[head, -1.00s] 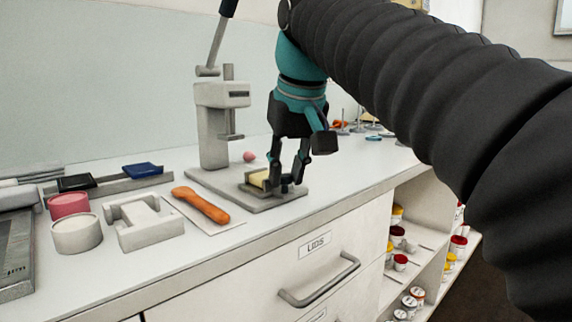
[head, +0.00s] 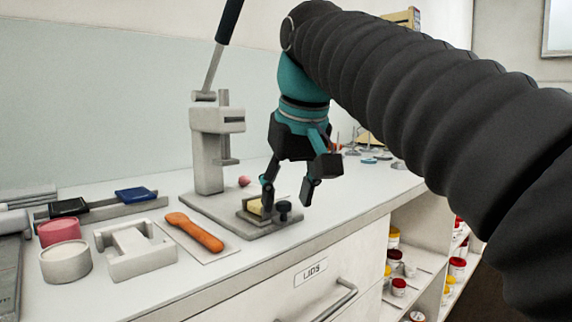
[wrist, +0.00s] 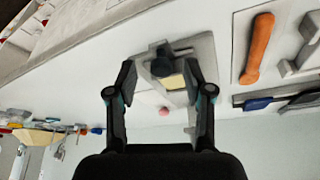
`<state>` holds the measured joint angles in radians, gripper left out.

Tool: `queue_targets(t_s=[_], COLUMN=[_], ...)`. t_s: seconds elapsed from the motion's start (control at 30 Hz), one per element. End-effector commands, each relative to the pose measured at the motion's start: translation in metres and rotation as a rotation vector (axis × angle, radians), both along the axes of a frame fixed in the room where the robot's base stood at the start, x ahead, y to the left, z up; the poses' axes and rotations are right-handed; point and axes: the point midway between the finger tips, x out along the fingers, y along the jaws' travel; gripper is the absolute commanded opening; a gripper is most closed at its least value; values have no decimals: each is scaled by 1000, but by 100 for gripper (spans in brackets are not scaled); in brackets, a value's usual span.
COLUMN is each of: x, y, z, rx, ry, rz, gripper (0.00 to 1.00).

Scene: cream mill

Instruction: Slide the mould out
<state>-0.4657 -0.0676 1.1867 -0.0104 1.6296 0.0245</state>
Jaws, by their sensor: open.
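The mould, a low grey holder (head: 246,218) with a pale yellow block (head: 254,206) and a black knob (head: 283,209), sits on the grey base plate (head: 215,211) of a lever press (head: 208,160). My gripper (head: 287,198) is open and empty just above it, one finger in front of part of the yellow block. In the wrist view the black knob (wrist: 162,65) and yellow block (wrist: 172,82) show between the spread fingers (wrist: 160,80). Contact between fingers and mould cannot be told.
A small pink ball (head: 244,181) lies behind the mould. An orange-handled tool (head: 195,232) on a white sheet, a grey notched block (head: 135,250) and pink and white tubs (head: 66,262) stand to the left. The counter's front edge is close on the right.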

Motion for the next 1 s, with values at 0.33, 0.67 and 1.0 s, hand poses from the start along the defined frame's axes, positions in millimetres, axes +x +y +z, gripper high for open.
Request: queue_targets(t_s=[0.33, 0.67, 1.0], x=[-18, -32, -38], y=[-9, -16, -20], z=[51, 89, 103], rx=[1, 1, 1], ry=[-3, -2, -3], rz=[-1, -2, -3], gripper=[52, 52, 52])
